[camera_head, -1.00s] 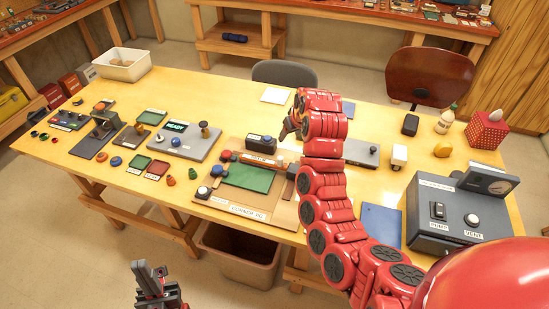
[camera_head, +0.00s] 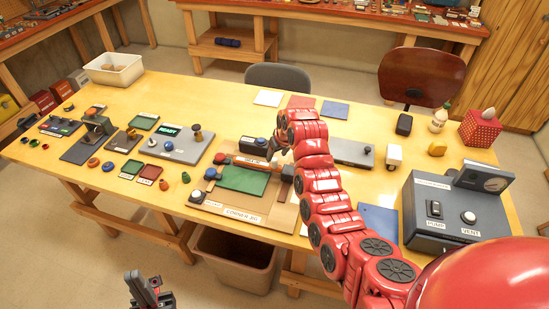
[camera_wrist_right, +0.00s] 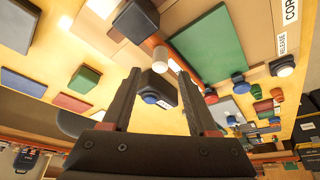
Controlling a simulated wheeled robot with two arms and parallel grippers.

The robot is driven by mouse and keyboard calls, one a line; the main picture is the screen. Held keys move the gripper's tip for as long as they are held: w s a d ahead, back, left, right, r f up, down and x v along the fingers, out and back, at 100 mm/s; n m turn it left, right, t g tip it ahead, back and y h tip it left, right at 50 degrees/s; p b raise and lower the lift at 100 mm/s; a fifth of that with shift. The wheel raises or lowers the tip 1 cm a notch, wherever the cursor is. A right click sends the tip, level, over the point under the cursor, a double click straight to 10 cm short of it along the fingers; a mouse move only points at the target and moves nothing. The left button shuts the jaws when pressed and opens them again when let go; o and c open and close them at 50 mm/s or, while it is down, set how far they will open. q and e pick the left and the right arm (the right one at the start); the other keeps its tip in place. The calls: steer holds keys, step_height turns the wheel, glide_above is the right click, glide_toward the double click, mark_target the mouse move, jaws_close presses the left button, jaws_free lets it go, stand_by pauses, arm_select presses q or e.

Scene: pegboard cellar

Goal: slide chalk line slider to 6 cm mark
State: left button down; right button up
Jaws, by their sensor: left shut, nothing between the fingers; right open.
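No thing is readable as a chalk line slider, and no 6 cm mark can be read. A low grey box with a small dark knob (camera_head: 366,150) lies right of my right arm, partly hidden by it. My right gripper (camera_head: 285,150) is over the back edge of the corner jig board (camera_head: 228,210); the arm partly hides it. In the right wrist view its fingers (camera_wrist_right: 160,72) are open and empty. My left gripper (camera_head: 150,285) is shut and empty, low in front of the table.
A green panel (camera_head: 243,179) lies on the jig board. A dark block with a blue button (camera_head: 253,146) stands behind it. The pump box (camera_head: 455,208) is at the right. Small devices crowd the left side. Bare tabletop shows toward the back left.

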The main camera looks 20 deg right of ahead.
mark_target(275, 159)
steer(key=p+x, duration=0.1)
steer(key=x, duration=0.3)
steer(key=shift+w, duration=0.1)
steer(key=shift+w+f+p, duration=0.15)
steer(key=shift+f+p, duration=0.2)
steer(key=shift+f, duration=0.25)
jaws_close()
stand_by(1.2)
